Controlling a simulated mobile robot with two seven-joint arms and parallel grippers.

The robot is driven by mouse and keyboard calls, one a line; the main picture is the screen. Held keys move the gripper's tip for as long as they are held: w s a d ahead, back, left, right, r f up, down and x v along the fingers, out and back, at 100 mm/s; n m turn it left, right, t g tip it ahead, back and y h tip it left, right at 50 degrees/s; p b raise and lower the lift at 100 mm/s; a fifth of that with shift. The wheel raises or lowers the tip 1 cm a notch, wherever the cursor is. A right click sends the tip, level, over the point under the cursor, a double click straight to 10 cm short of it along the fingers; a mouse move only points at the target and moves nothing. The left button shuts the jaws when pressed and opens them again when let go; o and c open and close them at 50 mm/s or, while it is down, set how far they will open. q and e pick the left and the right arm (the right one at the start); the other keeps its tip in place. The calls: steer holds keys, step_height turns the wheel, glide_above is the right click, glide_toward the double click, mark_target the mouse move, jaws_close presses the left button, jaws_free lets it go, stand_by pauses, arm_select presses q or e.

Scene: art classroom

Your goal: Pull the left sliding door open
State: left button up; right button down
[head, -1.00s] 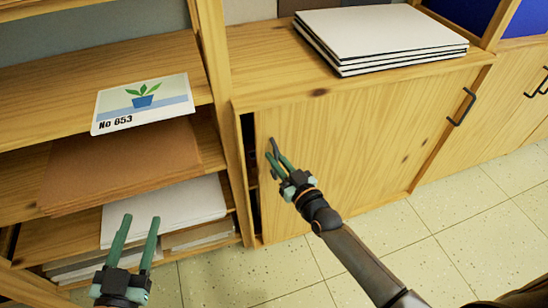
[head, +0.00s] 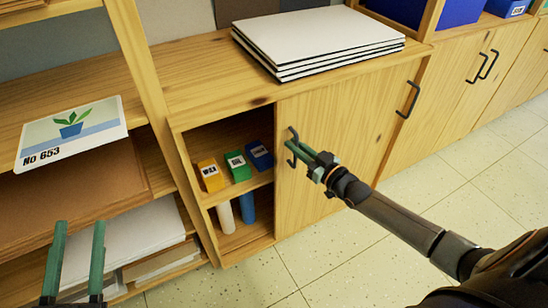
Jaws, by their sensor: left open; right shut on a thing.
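The left sliding door (head: 345,115) is a light wood panel in the low cabinet. It stands partly open, slid to the right, and the left part of the cabinet is exposed. Its dark bar handle (head: 291,147) is near the door's left edge, partly hidden by the fingers. My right gripper (head: 304,152) is shut on this handle. My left gripper (head: 77,262) is open and empty at the lower left, in front of the open shelves.
Inside the cabinet are a yellow box (head: 211,175), a green box (head: 238,166) and a blue box (head: 260,155), with rolls below. White boards (head: 315,38) lie on top. Another dark handle (head: 408,99) is at the right. The floor (head: 370,250) in front is clear.

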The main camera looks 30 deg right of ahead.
arm_select(q)
steer(key=s+r+m+t+h+b, duration=0.1)
steer(key=s+r+m+h, duration=0.3)
steer(key=r, duration=0.4)
steer(key=shift+s+d+t+h, duration=0.35)
steer(key=shift+d+t+h, duration=0.1)
steer(key=shift+h, duration=0.35)
arm_select(e)
steer(key=d, duration=0.5)
steer(key=shift+w+d, duration=0.1)
steer(key=shift+d, duration=0.3)
steer(key=c, duration=1.2)
jaws_free()
steer(key=shift+o, duration=0.2)
steer(key=shift+s, duration=0.3)
steer(key=p, duration=0.4)
glide_toward(305, 133)
steer(key=v, duration=0.6)
arm_select(q)
steer(key=w+a+f+n+g+y, duration=0.1)
steer(key=w+f+n+g+y, duration=0.1)
steer(key=f, duration=0.9)
steer(key=w+f+n+g+y, duration=0.3)
steer(key=f+n+g+y, duration=0.2)
steer(key=f, duration=0.6)
steer(key=shift+a+y, duration=0.35)
steer(key=shift+y, duration=0.75)
arm_select(e)
steer(key=shift+s+r, duration=0.1)
